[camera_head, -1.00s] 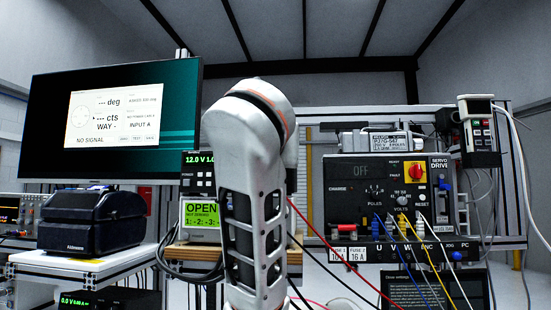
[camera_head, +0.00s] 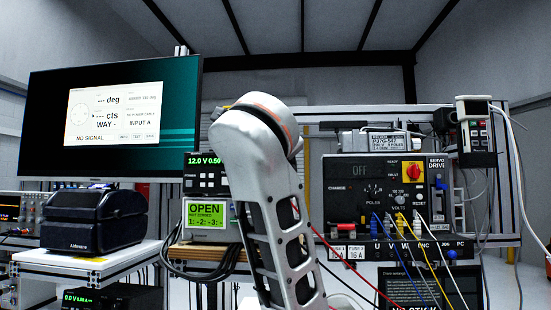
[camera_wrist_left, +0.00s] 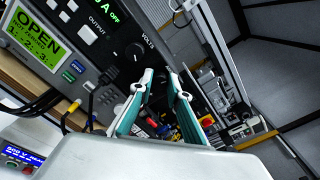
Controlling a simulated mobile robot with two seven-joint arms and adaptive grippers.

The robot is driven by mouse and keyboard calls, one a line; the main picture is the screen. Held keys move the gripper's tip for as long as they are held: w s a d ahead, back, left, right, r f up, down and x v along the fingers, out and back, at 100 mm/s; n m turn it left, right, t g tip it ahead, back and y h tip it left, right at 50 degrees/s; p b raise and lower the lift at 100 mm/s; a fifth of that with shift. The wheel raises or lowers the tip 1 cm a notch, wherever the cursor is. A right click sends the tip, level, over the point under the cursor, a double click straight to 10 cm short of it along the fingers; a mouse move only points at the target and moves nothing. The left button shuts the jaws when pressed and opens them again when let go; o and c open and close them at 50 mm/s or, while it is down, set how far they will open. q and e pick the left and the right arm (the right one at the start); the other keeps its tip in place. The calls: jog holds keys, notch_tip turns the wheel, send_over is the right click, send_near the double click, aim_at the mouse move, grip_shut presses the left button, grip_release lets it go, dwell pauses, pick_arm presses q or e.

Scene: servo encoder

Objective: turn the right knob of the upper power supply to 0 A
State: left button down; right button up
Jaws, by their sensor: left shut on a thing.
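The upper power supply (camera_head: 204,174) stands left of my left arm in the head view, with a green readout of 12.0 V 0.50; my arm covers its right side. In the left wrist view its dark front (camera_wrist_left: 108,48) is tilted, with OFF lit beside the readout and the VOLTS knob (camera_wrist_left: 134,53) uncovered. My left gripper (camera_wrist_left: 161,78) has its two teal fingers at the panel just past that knob, shut on what appears to be the right knob, mostly hidden between them. The head view hides this gripper behind the arm. My right gripper is out of view.
A green OPEN display unit (camera_head: 206,213) sits below the supply. The servo drive (camera_head: 350,195) with plugged cables stands right of my arm. Red and black leads (camera_head: 345,265) hang close to the arm. A monitor (camera_head: 115,120) stands at the left.

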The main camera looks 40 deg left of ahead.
pick_arm(q)
jog(key=shift+f+n, duration=0.15)
jog(key=shift+n, duration=1.35)
jog(key=c, duration=1.9)
grip_release()
notch_tip(320, 180, up, 10)
